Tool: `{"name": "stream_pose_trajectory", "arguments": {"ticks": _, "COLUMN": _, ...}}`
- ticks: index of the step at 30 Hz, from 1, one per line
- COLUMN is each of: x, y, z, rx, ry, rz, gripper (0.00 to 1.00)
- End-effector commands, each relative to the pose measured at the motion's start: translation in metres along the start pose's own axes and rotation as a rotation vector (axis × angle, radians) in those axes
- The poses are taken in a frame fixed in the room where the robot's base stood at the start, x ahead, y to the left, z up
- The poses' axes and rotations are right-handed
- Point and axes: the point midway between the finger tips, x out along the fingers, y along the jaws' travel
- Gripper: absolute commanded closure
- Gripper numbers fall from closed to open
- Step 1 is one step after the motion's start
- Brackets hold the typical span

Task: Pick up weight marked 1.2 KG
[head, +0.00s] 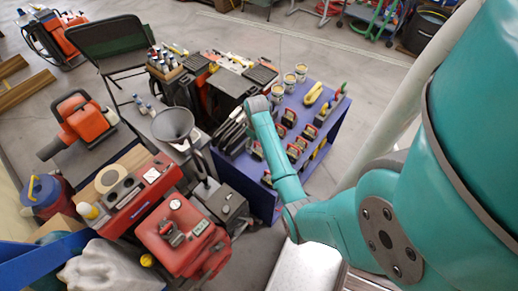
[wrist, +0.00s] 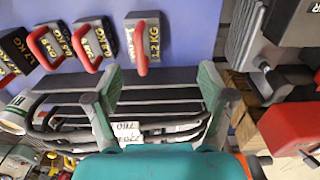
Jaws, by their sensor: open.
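The weight (wrist: 153,40) that reads as 1.2 KG, with part of its label covered by its red handle, stands on a blue surface in the wrist view. It is the rightmost of a row of dark weights with red handles. My gripper (wrist: 160,76) is open and empty. Its two fingertips sit apart, just below the weight in the picture, with the handle's lower end between them in line of sight. I see no contact. In the head view, the weights stand on a blue bench (head: 330,119), and I cannot pick out the 1.2 KG one there.
Other weights (wrist: 93,43) stand close on its left, with labels like 0.5 KG and 1.7 KG. Dark curved bars (wrist: 60,112) lie below, behind my fingers. Grey metal parts and wooden blocks (wrist: 240,90) are on the right. In the head view, cans (head: 289,82) and a yellow item (head: 313,93) share the bench.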

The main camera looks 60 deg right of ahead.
Motion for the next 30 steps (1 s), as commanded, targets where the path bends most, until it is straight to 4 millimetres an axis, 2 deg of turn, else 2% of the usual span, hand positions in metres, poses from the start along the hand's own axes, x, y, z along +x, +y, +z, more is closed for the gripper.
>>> {"name": "stream_pose_trajectory", "arguments": {"ticks": 3, "x": -0.009, "y": 0.014, "z": -0.003, "rx": 0.007, "ry": -0.026, "rz": -0.015, "gripper": 0.19}}
{"name": "stream_pose_trajectory", "arguments": {"ticks": 6, "x": -0.007, "y": 0.017, "z": -0.003, "rx": 0.008, "ry": -0.035, "rz": -0.021, "gripper": 0.19}}
{"name": "stream_pose_trajectory", "arguments": {"ticks": 15, "x": 0.034, "y": 0.017, "z": -0.001, "rx": 0.008, "ry": -0.037, "rz": -0.022, "gripper": 0.19}}
{"name": "stream_pose_trajectory", "arguments": {"ticks": 23, "x": 0.052, "y": 0.018, "z": 0.000, "rx": 0.008, "ry": -0.035, "rz": -0.021, "gripper": 0.19}}
{"name": "stream_pose_trajectory", "arguments": {"ticks": 30, "x": 0.084, "y": 0.021, "z": 0.002, "rx": 0.008, "ry": -0.036, "rz": -0.021, "gripper": 0.19}}
